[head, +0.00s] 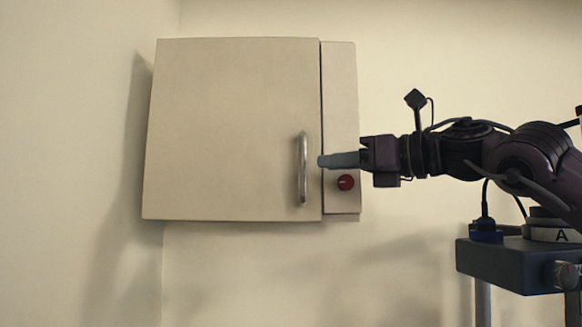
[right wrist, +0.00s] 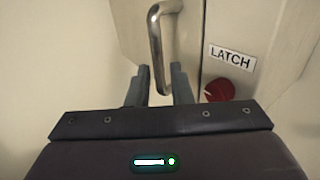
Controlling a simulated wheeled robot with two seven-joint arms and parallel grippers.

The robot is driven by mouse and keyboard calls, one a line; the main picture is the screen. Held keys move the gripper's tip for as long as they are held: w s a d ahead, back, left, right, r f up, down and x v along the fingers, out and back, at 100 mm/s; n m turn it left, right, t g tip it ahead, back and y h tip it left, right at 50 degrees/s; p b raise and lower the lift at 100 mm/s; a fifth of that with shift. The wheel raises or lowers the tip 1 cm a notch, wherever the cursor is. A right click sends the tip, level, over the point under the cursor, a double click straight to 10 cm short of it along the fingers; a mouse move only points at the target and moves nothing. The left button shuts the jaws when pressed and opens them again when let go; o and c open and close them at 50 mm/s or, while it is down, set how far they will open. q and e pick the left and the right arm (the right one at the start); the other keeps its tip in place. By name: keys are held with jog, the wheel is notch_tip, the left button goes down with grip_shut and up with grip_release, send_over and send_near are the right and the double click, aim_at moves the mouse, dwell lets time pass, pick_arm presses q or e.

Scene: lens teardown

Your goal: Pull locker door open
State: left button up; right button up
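The beige locker door (head: 225,130) hangs on the wall, with a narrow dark seam along its right edge. I cannot tell if it is slightly ajar. Its upright metal handle (head: 302,170) is near that edge; it also shows in the right wrist view (right wrist: 157,45). My right gripper (head: 321,160) is just right of the handle. In the right wrist view, its two fingers (right wrist: 162,82) are apart, one on each side of the handle's lower end, with gaps showing. A red latch knob (head: 346,182) sits on the side panel (head: 340,100). My left gripper is out of view.
A label reading LATCH (right wrist: 232,58) is above the red knob in the right wrist view. A dark blue-grey stand (head: 505,267) is at the lower right, below my right arm. The wall left of the locker and below it is clear.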

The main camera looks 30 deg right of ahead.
aim_at(306, 163)
jog(key=p+x, duration=0.4)
jog(key=x, duration=0.2)
jog(key=shift+w+a+r, duration=0.1)
jog(key=shift+a+r, duration=0.05)
jog(key=shift+a, duration=0.1)
jog(key=shift+w, duration=0.3)
jog(key=shift+s, duration=0.2)
grip_shut()
